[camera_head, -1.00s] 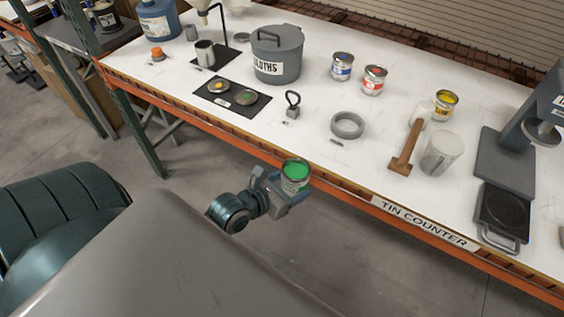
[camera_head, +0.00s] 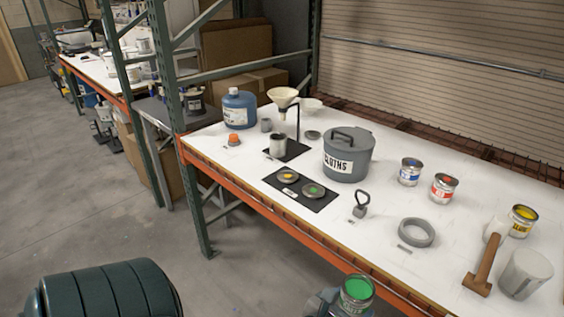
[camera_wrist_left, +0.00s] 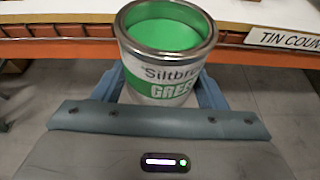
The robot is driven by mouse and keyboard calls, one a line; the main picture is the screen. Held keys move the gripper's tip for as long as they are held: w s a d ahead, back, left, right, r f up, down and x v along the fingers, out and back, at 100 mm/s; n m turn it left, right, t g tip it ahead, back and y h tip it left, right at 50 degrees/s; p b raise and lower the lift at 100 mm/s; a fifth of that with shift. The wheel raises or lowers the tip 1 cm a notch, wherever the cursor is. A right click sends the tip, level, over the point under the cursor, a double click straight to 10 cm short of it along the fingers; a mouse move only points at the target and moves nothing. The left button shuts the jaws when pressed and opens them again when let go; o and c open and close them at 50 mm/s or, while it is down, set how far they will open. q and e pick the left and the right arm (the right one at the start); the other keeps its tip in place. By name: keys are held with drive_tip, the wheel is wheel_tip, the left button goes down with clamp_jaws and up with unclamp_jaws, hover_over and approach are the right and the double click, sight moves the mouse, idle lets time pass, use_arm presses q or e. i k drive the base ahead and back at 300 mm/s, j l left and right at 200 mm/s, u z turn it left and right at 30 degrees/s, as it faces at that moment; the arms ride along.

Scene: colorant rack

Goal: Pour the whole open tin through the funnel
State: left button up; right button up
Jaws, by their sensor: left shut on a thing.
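My left gripper (camera_head: 340,299) is shut on an open tin of green paint (camera_head: 357,288), held upright in front of the counter's front edge. In the left wrist view the tin (camera_wrist_left: 165,60) sits between the jaws, its label reading GREEN and green liquid filling it near the rim. The funnel (camera_head: 284,97) is on a stand at the back left of the counter. A grey cup (camera_head: 278,145) stands on the dark base of the stand, below the funnel. My right gripper is not in view.
A grey CLOTHS bin (camera_head: 348,155) stands right of the funnel stand. A dark mat (camera_head: 300,189) with two lids lies in front. A blue jug (camera_head: 239,110) and an orange-capped item (camera_head: 233,140) are at left.

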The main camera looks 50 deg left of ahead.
sight(283, 106)
drive_tip(key=j, duration=0.55)
drive_tip(key=j+z, duration=0.1)
drive_tip(key=j, duration=0.45)
drive_tip(key=k+j, duration=0.1)
drive_tip(key=j, duration=0.4)
drive_tip(key=k+j+z, duration=0.1)
drive_tip(key=j, duration=0.45)
drive_tip(key=j+z, duration=0.1)
drive_tip(key=j, duration=0.45)
drive_tip(key=k+j, duration=0.15)
drive_tip(key=j, duration=0.35)
